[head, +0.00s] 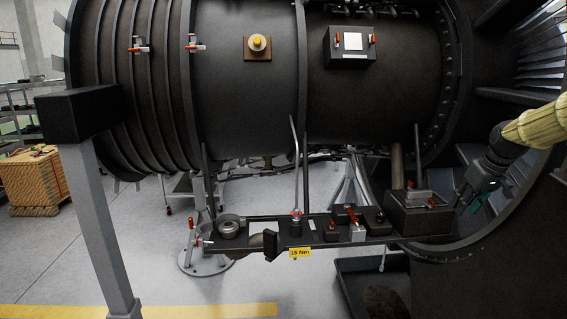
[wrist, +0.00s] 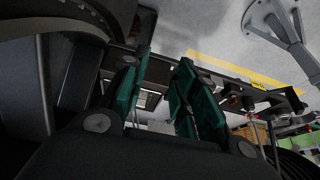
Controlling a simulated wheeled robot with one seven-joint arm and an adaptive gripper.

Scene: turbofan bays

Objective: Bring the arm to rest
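My gripper (head: 476,195) is at the right of the head view, at the end of my arm with its pale yellow sleeve. It hangs beside the right end of the equipment shelf, near a dark box with a red-handled latch (head: 420,200). In the wrist view, the two green-padded fingers of my gripper (wrist: 160,95) stand apart with a clear gap. Nothing shows between them, so it looks open and empty.
The large dark engine casing (head: 245,100) fills the upper middle. The shelf (head: 262,243) below carries red-handled fittings and a yellow "15 Nm" label (head: 300,253). A grey post (head: 100,225) stands at left, before a wooden crate (head: 33,183). Floor at lower left is clear.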

